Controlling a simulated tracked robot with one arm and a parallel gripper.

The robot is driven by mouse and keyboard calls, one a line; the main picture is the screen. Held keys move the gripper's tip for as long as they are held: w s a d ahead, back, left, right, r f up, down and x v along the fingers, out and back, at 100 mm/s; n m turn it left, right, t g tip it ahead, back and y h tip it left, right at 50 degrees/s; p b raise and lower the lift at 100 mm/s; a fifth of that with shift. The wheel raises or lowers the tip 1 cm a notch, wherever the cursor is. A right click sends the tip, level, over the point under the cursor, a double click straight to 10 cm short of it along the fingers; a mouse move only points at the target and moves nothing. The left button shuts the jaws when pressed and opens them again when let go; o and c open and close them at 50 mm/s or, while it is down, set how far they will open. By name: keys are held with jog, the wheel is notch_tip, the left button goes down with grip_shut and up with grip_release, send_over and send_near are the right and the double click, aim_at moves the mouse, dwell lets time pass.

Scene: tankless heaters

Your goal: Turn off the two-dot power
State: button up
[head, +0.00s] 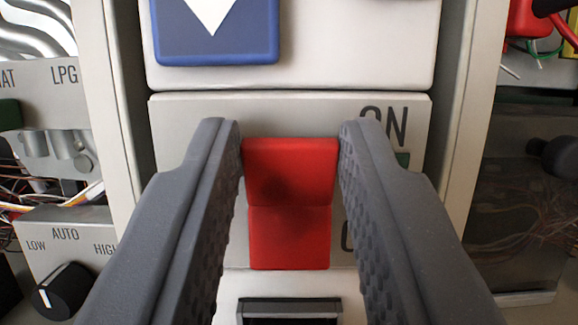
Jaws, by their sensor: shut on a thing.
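A red rocker switch (289,195) sits on a pale grey panel in the middle of the head view. A crease runs across it, splitting it into an upper and a lower half. My gripper (292,135) is shut on the switch, with one dark grey finger at each side of its upper half. The panel's ON label (384,125) shows at the upper right, partly behind the right finger. Part of another letter shows lower down; the rest is hidden. No dot marks are visible.
A blue button with a white arrow (215,35) is above. A black knob (63,290) marked LOW, AUTO and HIGH is at the lower left. A dark slot (290,308) lies below the switch. Wires and a red part (528,20) are at the right.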

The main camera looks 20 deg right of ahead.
jog(key=shift+o, duration=0.2)
jog(key=shift+f+t+b, duration=0.3)
jog(key=shift+a, duration=0.1)
jog(key=shift+c, duration=0.2)
jog(key=o, duration=1)
